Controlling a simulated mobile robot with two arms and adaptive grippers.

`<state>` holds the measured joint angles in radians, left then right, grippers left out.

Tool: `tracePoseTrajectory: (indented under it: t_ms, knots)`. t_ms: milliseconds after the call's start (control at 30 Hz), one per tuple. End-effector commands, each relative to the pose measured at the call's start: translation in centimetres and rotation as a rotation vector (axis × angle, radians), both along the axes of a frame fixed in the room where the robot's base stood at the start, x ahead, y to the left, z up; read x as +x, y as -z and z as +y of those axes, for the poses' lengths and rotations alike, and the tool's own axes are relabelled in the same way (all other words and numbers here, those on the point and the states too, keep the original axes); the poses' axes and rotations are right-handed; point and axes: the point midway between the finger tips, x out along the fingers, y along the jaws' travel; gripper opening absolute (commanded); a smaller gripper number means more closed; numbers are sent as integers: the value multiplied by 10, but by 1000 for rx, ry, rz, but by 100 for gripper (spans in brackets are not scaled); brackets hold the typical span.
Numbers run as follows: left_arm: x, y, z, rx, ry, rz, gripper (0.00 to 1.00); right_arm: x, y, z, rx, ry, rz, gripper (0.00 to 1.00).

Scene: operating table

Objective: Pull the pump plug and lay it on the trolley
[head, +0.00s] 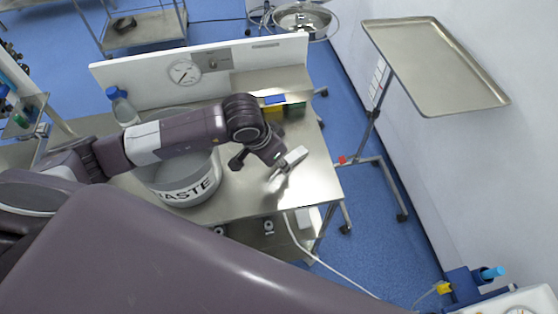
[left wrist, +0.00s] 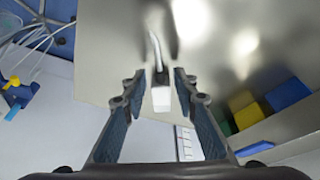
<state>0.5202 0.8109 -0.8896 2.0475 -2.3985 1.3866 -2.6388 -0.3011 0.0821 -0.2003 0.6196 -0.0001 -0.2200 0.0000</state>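The white plug (left wrist: 161,98) shows in the left wrist view between my left gripper's fingertips (left wrist: 160,80), with a narrow gap at each side. A grey cord runs from it across bare metal. My left gripper (head: 272,168) is open, low over the right part of the steel trolley top (head: 318,184) in the head view. A pale block, seemingly the plug (head: 294,157), shows beside it. I cannot tell whether the plug touches the trolley. My right gripper is out of view; a large purple arm link of mine crosses the foreground.
A bucket marked WASTE (head: 186,194) stands on the trolley below my left arm. A bottle (head: 122,106) and coloured boxes (head: 293,108) are behind. An empty tray stand (head: 435,65) stands right. A white cable (head: 312,254) runs past the trolley's front edge.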

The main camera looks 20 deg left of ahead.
Motion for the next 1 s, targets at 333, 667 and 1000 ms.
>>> tracePoseTrajectory:
  t_ms: [333, 667, 1000]
  knots:
    - [-10, -37, 6, 1, 1, -6, 27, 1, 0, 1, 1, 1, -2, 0]
    - [-30, -98, 15, 0, 0, -5, 27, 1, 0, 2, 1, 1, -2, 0]
    - [-36, -113, 18, 0, 0, 0, 27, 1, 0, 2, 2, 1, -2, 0]
